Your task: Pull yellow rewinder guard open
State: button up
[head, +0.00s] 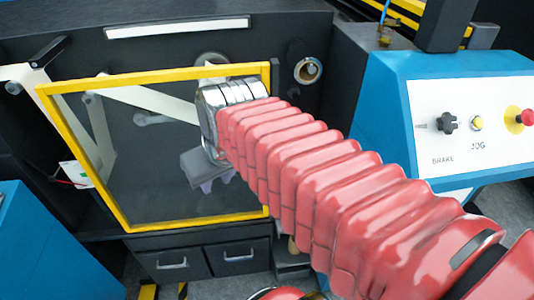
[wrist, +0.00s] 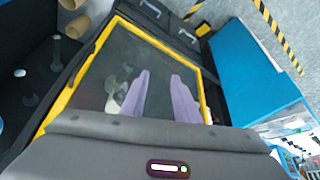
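The yellow rewinder guard (head: 180,219) is a yellow frame around a dark see-through panel on the front of the black machine. I cannot tell whether it is fully shut, and no handle is clear. My gripper (head: 212,185) is in front of its right half, partly hidden by my arm. In the wrist view, my gripper (wrist: 160,76) shows two purple fingers spread apart with nothing between them. They lie over the panel, inside the guard's yellow frame (wrist: 88,65). Whether they touch the panel cannot be told. The frame's right side is partly covered by my arm.
Black drawers (head: 238,256) with metal handles lie below the guard. A blue console (head: 385,110) with a brake knob (head: 447,123) and a red button (head: 527,117) stands at right. Another blue cabinet (head: 50,250) is at lower left. Brown rolls (wrist: 78,26) show in the wrist view.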

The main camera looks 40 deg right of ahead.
jog(key=w+d+r+m, duration=0.1)
jog(key=d, duration=0.8)
jog(key=w+d+r+m+g+h, duration=0.1)
jog(key=d+m, duration=0.1)
jog(key=d, duration=0.8)
jog(key=shift+w, duration=0.1)
jog(key=x, duration=1.3)
jog(key=shift+w+f, duration=0.15)
jog(key=shift+f, duration=0.2)
jog(key=shift+c, duration=0.5)
grip_shut()
